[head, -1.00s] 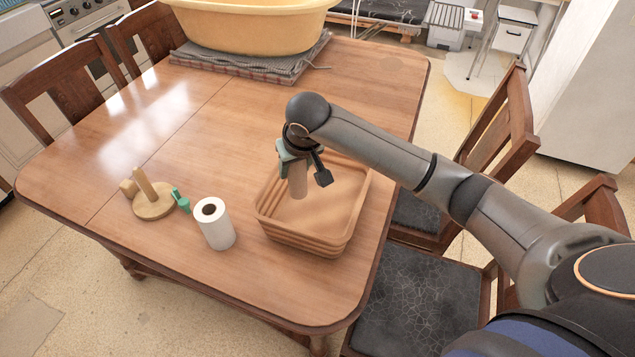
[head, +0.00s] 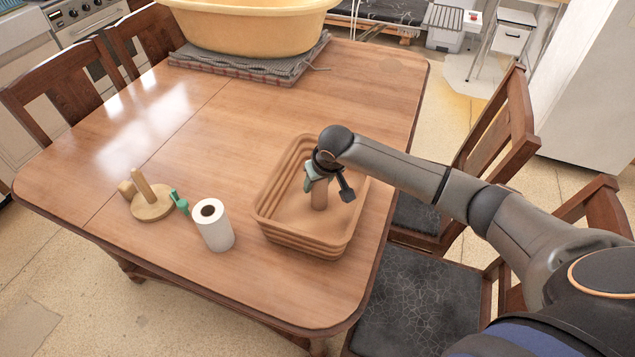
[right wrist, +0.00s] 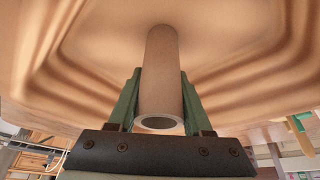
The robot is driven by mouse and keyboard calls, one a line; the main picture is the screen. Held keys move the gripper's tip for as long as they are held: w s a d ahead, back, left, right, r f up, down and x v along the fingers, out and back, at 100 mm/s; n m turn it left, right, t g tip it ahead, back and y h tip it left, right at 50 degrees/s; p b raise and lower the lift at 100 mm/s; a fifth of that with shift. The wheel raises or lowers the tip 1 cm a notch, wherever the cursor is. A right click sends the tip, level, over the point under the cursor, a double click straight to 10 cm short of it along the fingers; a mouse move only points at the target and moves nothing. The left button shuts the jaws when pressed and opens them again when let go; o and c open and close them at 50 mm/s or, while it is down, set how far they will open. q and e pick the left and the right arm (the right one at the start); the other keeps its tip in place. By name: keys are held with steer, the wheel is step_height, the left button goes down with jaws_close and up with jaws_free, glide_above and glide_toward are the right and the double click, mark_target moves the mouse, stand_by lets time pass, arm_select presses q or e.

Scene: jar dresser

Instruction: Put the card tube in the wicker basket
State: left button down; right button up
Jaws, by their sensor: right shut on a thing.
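The brown card tube (head: 319,197) is upright inside the tan ribbed wicker basket (head: 291,238), near its middle. My right gripper (head: 318,178) is shut on the tube's upper part, inside the basket's outline. In the right wrist view the tube (right wrist: 161,82) stands between the two green fingers (right wrist: 160,95), its open end toward the camera and its far end against or close to the basket floor (right wrist: 215,45). I cannot tell whether it touches. My left gripper is not in view.
A white paper roll (head: 213,226) stands just left of the basket. A wooden stand (head: 152,203) and a small green object (head: 179,201) are farther left. A yellow tub (head: 245,27) sits on folded cloth at the back. The table's middle is clear.

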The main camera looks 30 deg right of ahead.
steer(key=shift+f, duration=0.15)
steer(key=o, duration=1.3)
steer(key=shift+c, duration=0.2)
steer(key=p+v, duration=0.1)
steer(key=v, duration=1.1)
steer(key=shift+r, duration=0.25)
